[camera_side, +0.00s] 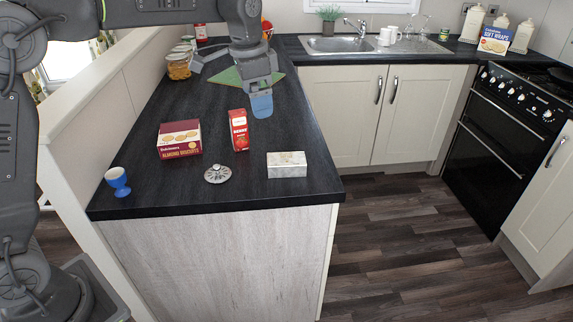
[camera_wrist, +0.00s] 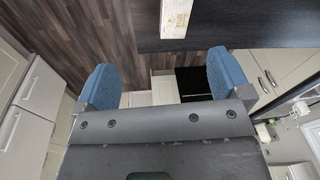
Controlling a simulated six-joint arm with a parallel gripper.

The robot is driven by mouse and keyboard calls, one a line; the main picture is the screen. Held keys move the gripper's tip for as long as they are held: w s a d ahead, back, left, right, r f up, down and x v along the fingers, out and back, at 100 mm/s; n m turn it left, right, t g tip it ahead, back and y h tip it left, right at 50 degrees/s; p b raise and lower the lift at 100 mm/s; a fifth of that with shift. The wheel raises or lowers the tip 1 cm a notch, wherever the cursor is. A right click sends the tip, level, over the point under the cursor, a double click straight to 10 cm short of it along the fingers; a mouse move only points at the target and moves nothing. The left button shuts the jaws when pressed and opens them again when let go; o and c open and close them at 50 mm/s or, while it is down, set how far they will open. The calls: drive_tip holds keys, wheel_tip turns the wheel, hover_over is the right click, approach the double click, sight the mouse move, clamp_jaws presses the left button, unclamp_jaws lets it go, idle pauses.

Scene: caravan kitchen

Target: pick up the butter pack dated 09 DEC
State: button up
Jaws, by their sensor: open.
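A pale, silvery block-shaped pack (camera_side: 287,171), seemingly the butter pack, lies on the dark worktop near its front right corner. Its date is too small to read. In the wrist view a cream pack (camera_wrist: 175,18) with faint yellowish print shows at the top edge, partly cut off. My gripper (camera_side: 261,104) is above the worktop, behind and left of the pack, and apart from it. In the wrist view its two blue fingers (camera_wrist: 164,80) are wide apart with nothing between them. Only one pack of this kind shows.
A red upright carton (camera_side: 239,130) stands just below my gripper in the picture. A biscuit box (camera_side: 180,139), a round grey disc-like item (camera_side: 218,174) and a blue egg cup (camera_side: 118,182) are further left. The worktop edge is close by the pack. Jars (camera_side: 179,66) stand at the back.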

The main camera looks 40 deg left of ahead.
sight(286, 158)
drive_tip(key=w+f+m+g, duration=0.2)
drive_tip(key=w+f+m, duration=0.1)
drive_tip(key=w+f, duration=0.5)
drive_tip(key=f, duration=0.9)
drive_tip(key=d+f, duration=0.1)
drive_tip(key=f, duration=0.3)
drive_tip(key=shift+w+f, duration=0.25)
drive_tip(key=shift+w, duration=0.05)
drive_tip(key=c, duration=1.2)
